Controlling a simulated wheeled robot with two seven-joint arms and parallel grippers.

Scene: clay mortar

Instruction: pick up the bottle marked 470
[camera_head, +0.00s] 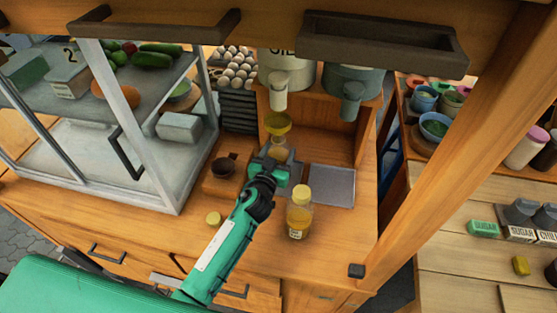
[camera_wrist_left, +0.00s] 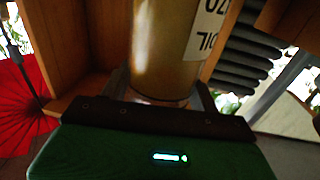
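My left gripper (camera_head: 275,162) reaches over the counter from the left. In the left wrist view its two fingers (camera_wrist_left: 162,95) stand close on both sides of a golden bottle (camera_wrist_left: 165,45) and look shut on it. A white label with "OIL" and a partly cut number ending in "70" shows at the bottle's edge. In the head view this bottle (camera_head: 278,153) is upright and mostly hidden by the gripper. I cannot tell whether its base touches the counter. A second yellow-capped bottle (camera_head: 299,215) with a small label stands nearer the front. My right gripper is not in view.
A grey tray (camera_head: 331,186) lies right of the gripper.

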